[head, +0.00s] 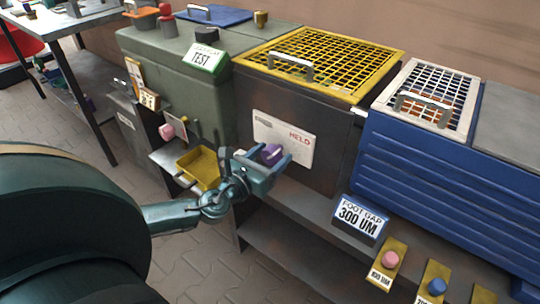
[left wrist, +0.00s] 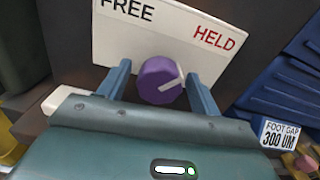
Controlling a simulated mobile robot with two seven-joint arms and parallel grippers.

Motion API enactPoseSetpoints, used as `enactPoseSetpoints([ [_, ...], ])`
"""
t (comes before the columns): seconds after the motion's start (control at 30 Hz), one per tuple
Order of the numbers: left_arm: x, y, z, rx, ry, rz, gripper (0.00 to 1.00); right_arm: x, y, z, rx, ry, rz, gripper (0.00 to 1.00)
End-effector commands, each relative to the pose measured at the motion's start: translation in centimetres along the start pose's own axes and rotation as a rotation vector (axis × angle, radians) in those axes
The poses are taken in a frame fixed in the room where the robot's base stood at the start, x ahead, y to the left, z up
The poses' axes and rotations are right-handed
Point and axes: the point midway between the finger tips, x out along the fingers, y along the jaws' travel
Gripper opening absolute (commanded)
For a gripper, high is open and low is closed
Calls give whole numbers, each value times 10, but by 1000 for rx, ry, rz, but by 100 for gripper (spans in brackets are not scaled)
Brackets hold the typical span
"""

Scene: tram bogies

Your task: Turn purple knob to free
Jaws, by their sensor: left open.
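The purple knob (left wrist: 159,81) sits on a white plate (left wrist: 120,40) marked FREE on the left and HELD in red on the right. Its pale pointer line slants up and to the right, on the HELD side. In the head view the purple knob (head: 271,152) is partly hidden by my left gripper (head: 274,163). My left gripper is open, with one finger on each side of the knob; it also shows in the left wrist view (left wrist: 161,88). I cannot tell whether the fingers touch the knob. My right gripper is not in view.
A yellow tray (head: 183,178) and a pink knob (head: 167,132) are left of my gripper. A yellow grid cover (head: 340,50) with a handle is above the plate. A FOOT GAP 300 UM sign (head: 358,218) and blue ribbed housing (head: 440,175) stand to the right.

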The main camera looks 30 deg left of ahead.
Motion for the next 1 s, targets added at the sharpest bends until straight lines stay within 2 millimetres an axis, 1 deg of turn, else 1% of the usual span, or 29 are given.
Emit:
enactPoseSetpoints([
  [0.2, 0, 0, 0, 0, 0, 0, 63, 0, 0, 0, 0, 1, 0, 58],
  [0.73, 0, 0, 0, 0, 0, 1, 20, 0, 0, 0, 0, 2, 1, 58],
  [1.0, 0, 0, 0, -28, -1, 1, 19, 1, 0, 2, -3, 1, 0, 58],
])
